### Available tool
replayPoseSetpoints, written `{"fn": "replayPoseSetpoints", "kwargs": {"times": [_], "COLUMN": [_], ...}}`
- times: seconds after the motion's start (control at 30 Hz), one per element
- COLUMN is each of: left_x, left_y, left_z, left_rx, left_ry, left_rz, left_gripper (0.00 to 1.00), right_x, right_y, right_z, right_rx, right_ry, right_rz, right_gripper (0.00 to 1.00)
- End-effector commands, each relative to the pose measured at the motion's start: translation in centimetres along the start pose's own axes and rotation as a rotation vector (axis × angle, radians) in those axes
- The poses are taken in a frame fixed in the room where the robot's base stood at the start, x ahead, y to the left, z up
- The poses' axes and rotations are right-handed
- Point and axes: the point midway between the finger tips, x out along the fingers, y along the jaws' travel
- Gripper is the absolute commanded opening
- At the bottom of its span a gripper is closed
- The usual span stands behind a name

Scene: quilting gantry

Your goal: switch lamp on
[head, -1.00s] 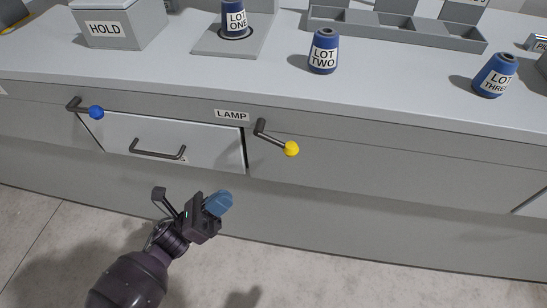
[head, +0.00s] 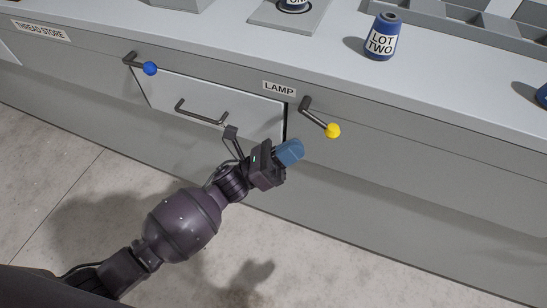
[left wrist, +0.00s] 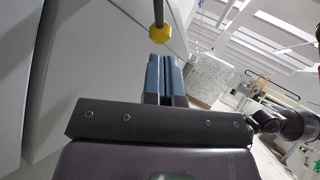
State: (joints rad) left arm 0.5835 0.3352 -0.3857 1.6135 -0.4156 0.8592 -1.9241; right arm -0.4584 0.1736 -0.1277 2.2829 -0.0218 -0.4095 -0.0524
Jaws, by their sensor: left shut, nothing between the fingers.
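The lamp lever is a dark bar with a yellow knob (head: 333,130), on the bench front just right of the LAMP label (head: 279,88). It slants down to the right. My left gripper (head: 293,151) is shut and empty, a little below and left of the yellow knob, apart from it in the head view. In the left wrist view the yellow knob (left wrist: 160,33) shows just beyond the blue fingertips (left wrist: 166,62), with its bar above. My right gripper is in neither view.
A second lever with a blue knob (head: 150,68) is to the left. A drawer with a dark handle (head: 201,112) lies between the levers. A blue LOT TWO spool (head: 382,37) stands on the bench top. The floor in front is clear.

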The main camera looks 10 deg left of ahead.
Motion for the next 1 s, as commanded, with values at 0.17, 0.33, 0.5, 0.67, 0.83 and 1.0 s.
{"fn": "replayPoseSetpoints", "kwargs": {"times": [0.17,0.33,0.5,0.67,0.83,1.0], "left_x": [2.8,4.2,4.7,4.7,4.7,4.7], "left_y": [-0.1,0.0,0.0,0.0,0.0,-0.1], "left_z": [0.0,0.0,0.0,0.0,-0.1,-0.2], "left_rx": [0.0,-0.001,-0.001,-0.001,-0.002,-0.018], "left_ry": [0.0,0.0,0.001,0.001,-0.001,-0.025], "left_rz": [-0.002,0.0,0.001,0.001,0.001,0.002], "left_gripper": [0.0,0.0,0.0,0.0,0.0,0.0], "right_x": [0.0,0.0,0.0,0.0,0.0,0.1], "right_y": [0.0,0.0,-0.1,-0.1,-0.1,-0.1], "right_z": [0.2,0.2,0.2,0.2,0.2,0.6], "right_rx": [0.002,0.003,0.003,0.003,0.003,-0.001], "right_ry": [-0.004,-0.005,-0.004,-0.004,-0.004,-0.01], "right_rz": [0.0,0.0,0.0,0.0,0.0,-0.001], "right_gripper": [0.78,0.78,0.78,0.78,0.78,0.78]}}
